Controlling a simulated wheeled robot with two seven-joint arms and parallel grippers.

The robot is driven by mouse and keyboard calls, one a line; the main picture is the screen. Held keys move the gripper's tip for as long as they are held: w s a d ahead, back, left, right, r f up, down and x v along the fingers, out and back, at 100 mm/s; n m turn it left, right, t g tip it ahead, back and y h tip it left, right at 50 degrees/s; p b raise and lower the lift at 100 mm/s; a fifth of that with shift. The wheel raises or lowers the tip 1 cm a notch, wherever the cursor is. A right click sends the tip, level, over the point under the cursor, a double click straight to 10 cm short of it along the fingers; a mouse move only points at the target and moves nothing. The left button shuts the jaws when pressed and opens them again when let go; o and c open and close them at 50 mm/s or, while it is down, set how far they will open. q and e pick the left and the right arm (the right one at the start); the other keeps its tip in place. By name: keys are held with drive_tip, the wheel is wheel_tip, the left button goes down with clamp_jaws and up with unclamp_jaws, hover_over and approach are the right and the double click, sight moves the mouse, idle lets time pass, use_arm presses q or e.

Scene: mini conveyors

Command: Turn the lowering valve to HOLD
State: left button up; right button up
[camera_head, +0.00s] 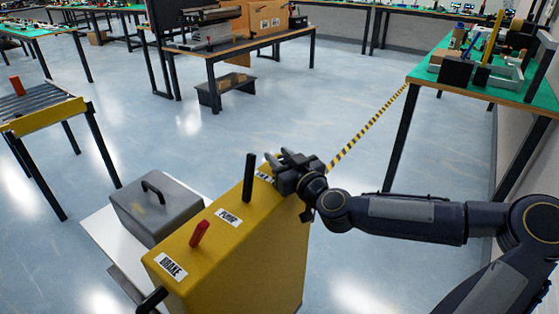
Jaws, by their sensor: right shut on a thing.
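A yellow control box (232,264) stands in front of me. Its top has a red lever (200,232) by a label reading BRAKE, and a tall black lever (249,178) by a label reading PUMP. A third white label (264,176) at the far end is partly covered, so I cannot read it. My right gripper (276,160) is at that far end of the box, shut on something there. The gripper hides the valve, so I cannot tell its position. My left gripper is not in view.
A grey case with a handle (160,205) sits on a white platform (110,240) left of the box. A roller conveyor (40,108) stands at left, and a green-topped bench (425,75) at right. Open floor lies behind the box.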

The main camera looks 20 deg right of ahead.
drive_tip(key=shift+r+m+h, duration=0.1)
drive_tip(key=shift+m+h, duration=0.4)
drive_tip(key=shift+h, duration=0.4)
drive_tip(key=shift+d+m+h, duration=0.15)
drive_tip(key=shift+m+h, duration=0.15)
drive_tip(key=shift+h, duration=0.1)
drive_tip(key=o, duration=1)
drive_tip(key=shift+c, duration=0.2)
drive_tip(key=s+p, duration=0.3)
drive_tip(key=s, duration=0.3)
drive_tip(key=shift+s, duration=0.3)
drive_tip(key=shift+s+p, duration=0.3)
drive_tip(key=shift+s, duration=0.3)
